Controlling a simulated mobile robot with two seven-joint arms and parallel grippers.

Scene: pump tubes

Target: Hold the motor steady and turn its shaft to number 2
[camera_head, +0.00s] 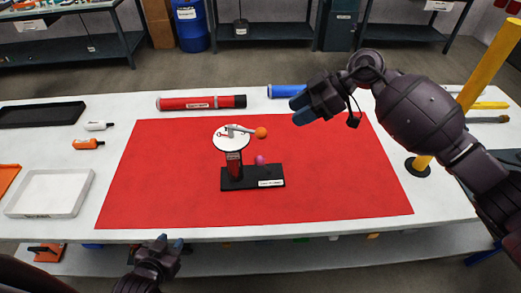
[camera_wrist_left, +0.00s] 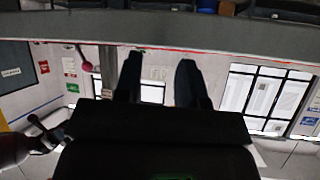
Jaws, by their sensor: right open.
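The motor (camera_head: 234,165) stands upright on a black base plate (camera_head: 238,184) in the middle of the red mat. It has a red body and a round white dial (camera_head: 222,143) on top. A grey crank with an orange ball knob (camera_head: 261,132) lies across the dial, pointing right. A pink ball (camera_head: 260,160) shows beside the body. The dial numbers are too small to read. My left gripper (camera_head: 170,244) is low at the mat's front edge, empty; its fingers are apart in the left wrist view (camera_wrist_left: 158,82). My right gripper (camera_head: 299,110) is open and empty, right of and apart from the knob.
The red mat (camera_head: 340,190) is clear around the motor. A red tube (camera_head: 201,102) and a blue tube (camera_head: 286,91) lie behind it. A white tray (camera_head: 50,193) and small bottles are at left. A yellow post (camera_head: 480,90) stands at right.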

